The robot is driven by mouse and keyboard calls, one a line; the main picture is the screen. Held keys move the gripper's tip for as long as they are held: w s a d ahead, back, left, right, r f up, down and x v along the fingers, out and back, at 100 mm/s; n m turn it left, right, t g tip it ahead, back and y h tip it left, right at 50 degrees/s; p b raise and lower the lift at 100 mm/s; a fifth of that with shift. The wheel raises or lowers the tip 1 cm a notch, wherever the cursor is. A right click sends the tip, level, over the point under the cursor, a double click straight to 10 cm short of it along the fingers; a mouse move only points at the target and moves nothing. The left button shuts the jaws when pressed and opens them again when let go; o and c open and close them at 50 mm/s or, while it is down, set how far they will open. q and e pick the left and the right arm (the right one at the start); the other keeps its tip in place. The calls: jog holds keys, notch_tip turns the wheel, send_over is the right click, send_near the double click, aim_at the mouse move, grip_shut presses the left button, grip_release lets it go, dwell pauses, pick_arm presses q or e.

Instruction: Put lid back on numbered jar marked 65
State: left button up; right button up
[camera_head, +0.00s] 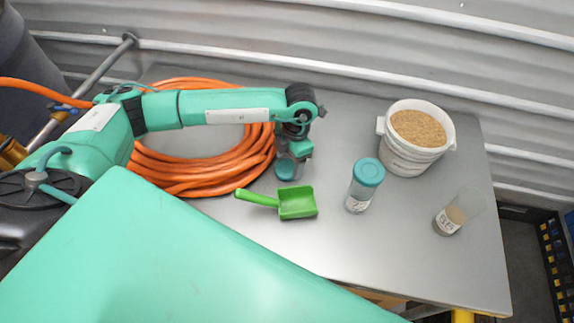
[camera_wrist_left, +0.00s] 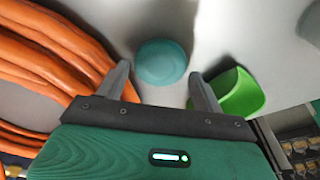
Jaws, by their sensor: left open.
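A loose teal lid (camera_head: 286,171) lies on the grey table, just in front of the orange hose coil. My left gripper (camera_head: 293,152) is over it, pointing down, open and empty. In the left wrist view the lid (camera_wrist_left: 161,60) shows just beyond and between the two fingertips (camera_wrist_left: 160,78), apart from both. A clear jar without a lid (camera_head: 458,213) stands at the right of the table, with some brown material inside; its label seems to read 65, but is small. Another jar (camera_head: 363,187) wears a teal lid; its label seems to start with 7. My right gripper is not in view.
A green scoop (camera_head: 297,203) lies close to the lid and also shows by the right finger in the wrist view (camera_wrist_left: 240,95). The orange hose coil (camera_head: 190,183) lies at left. A white bucket of grain (camera_head: 408,158) stands at the back right. Corrugated wall behind.

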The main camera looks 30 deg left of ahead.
aim_at(288, 167)
pick_arm(q)
jog(key=shift+s+a+f, duration=0.1)
jog(key=shift+f, duration=0.9)
jog(key=c, duration=0.6)
jog(key=shift+r, duration=0.1)
jog(key=shift+r, duration=0.6)
notch_tip(288, 167, up, 19)
jog(key=b, duration=0.5)
jog(key=shift+f, duration=0.15)
